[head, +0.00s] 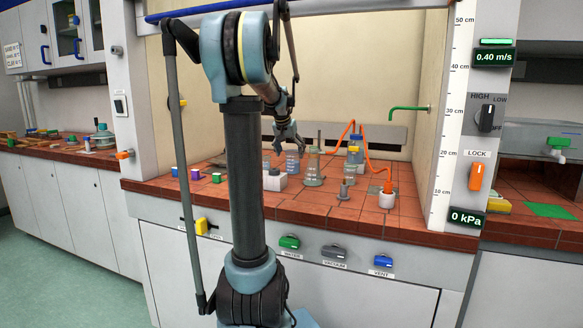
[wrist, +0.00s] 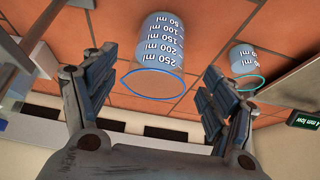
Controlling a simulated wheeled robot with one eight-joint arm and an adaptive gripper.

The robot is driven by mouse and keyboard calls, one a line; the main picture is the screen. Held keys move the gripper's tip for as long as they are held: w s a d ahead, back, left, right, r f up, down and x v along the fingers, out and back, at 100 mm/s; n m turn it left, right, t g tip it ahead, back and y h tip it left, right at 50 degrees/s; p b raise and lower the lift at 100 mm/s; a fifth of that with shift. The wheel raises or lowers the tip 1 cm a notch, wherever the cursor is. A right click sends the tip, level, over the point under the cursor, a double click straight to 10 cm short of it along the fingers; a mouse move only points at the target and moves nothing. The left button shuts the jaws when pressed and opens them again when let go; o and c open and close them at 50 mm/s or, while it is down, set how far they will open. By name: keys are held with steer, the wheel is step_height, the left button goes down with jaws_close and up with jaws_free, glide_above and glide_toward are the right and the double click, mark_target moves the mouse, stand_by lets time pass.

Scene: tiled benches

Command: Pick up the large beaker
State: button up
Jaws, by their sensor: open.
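The large beaker (wrist: 160,45) is clear with a blue rim and white marks up to 250 ml. In the wrist view it stands on the red tiles, upside down in the picture, between and beyond my two fingers. My gripper (wrist: 160,68) is open, and its fingers show no contact with the beaker. In the head view my gripper (head: 291,138) hangs just above a bluish beaker (head: 292,162), which appears to be the same one. A smaller beaker (wrist: 243,62) with a teal rim stands beyond my right finger in the wrist view.
A tall glass vessel (head: 314,168) stands right of the beaker, with more glassware (head: 354,152) and an orange hose (head: 367,160) behind. A white block (head: 275,181) is in front. Small coloured cubes (head: 195,174) lie left. The hood frame (head: 460,110) bounds the right side.

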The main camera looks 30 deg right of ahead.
mark_target(293, 160)
steer(key=shift+x, duration=2.8)
steer(key=shift+s, duration=0.1)
steer(key=shift+c, duration=0.3)
steer(key=c, duration=1.3)
